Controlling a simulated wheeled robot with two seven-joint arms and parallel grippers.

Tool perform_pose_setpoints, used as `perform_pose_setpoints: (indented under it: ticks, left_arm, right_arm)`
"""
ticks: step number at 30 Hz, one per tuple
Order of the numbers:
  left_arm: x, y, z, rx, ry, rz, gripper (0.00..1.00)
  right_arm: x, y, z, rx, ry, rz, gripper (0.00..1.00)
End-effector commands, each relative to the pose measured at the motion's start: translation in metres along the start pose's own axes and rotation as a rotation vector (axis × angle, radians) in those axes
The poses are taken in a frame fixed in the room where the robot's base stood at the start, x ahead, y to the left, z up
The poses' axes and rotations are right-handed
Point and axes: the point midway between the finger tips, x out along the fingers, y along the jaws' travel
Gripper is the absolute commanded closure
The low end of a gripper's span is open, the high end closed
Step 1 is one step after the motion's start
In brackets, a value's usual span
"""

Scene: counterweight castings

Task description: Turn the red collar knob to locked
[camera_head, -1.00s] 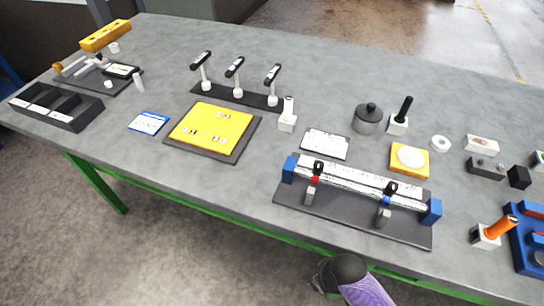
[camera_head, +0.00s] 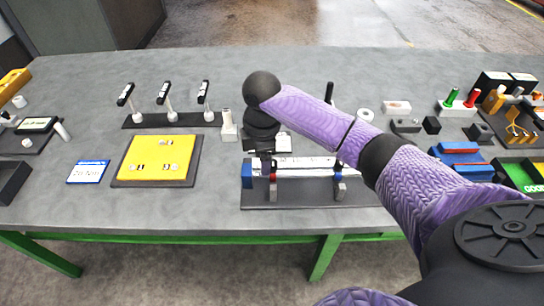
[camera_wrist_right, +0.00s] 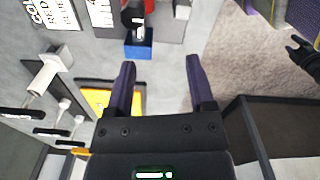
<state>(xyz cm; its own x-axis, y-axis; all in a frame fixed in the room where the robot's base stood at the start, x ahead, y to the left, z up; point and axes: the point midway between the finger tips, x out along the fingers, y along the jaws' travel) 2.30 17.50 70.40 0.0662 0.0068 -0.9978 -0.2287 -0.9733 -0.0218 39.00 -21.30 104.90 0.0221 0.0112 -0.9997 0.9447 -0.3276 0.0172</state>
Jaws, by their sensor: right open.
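The rail fixture (camera_head: 308,195) stands near the table's front edge, with a blue block at its left end. The red collar knob (camera_head: 272,177) is on the left part of its silvery bar, with a black top partly hidden by my wrist. A second, blue collar (camera_head: 338,177) is farther right. My right gripper (camera_head: 262,158) is at the fixture's left end, close to the red collar. In the wrist view its jaws (camera_wrist_right: 160,72) are apart and empty, with the blue end block (camera_wrist_right: 138,50) and black knob (camera_wrist_right: 138,16) beyond the tips. A dark pronged shape at that view's right edge may be my left gripper.
A yellow plate (camera_head: 158,158) on a dark base and a three-lever stand (camera_head: 172,120) lie left of the fixture. A white-and-beige upright block (camera_head: 228,126) stands close to my wrist. Blocks and trays crowd the right side. Bare table lies behind the levers.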

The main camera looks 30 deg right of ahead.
Motion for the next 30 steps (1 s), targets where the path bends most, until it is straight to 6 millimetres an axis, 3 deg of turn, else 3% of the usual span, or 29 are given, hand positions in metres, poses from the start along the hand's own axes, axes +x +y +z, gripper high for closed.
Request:
perform_pose_setpoints:
  ticks: [1, 3, 6, 18, 29, 30]
  left_arm:
    - [-0.002, -0.001, 0.000, 0.001, 0.001, -0.001, 0.41]
    - [-0.002, -0.002, 0.000, 0.001, 0.001, -0.003, 0.41]
    - [-0.001, -0.004, 0.000, 0.003, 0.000, -0.006, 0.41]
    - [0.019, -0.007, 0.004, 0.005, -0.007, -0.011, 0.41]
    - [0.021, -0.001, 0.004, 0.001, -0.006, -0.002, 0.41]
    - [0.021, 0.000, 0.004, 0.000, -0.006, 0.000, 0.41]
  right_arm:
    - [-0.021, 0.013, 0.011, -0.011, -0.014, 0.001, 0.31]
    - [-0.041, 0.022, 0.022, -0.033, -0.020, -0.010, 0.31]
    - [-0.048, 0.026, 0.028, -0.045, -0.019, -0.020, 0.31]
    - [0.037, 0.024, 0.029, -0.046, -0.020, -0.022, 0.31]
    - [0.047, 0.024, 0.029, -0.047, -0.019, -0.018, 0.31]
    - [0.047, 0.024, 0.029, -0.047, -0.019, -0.018, 0.37]
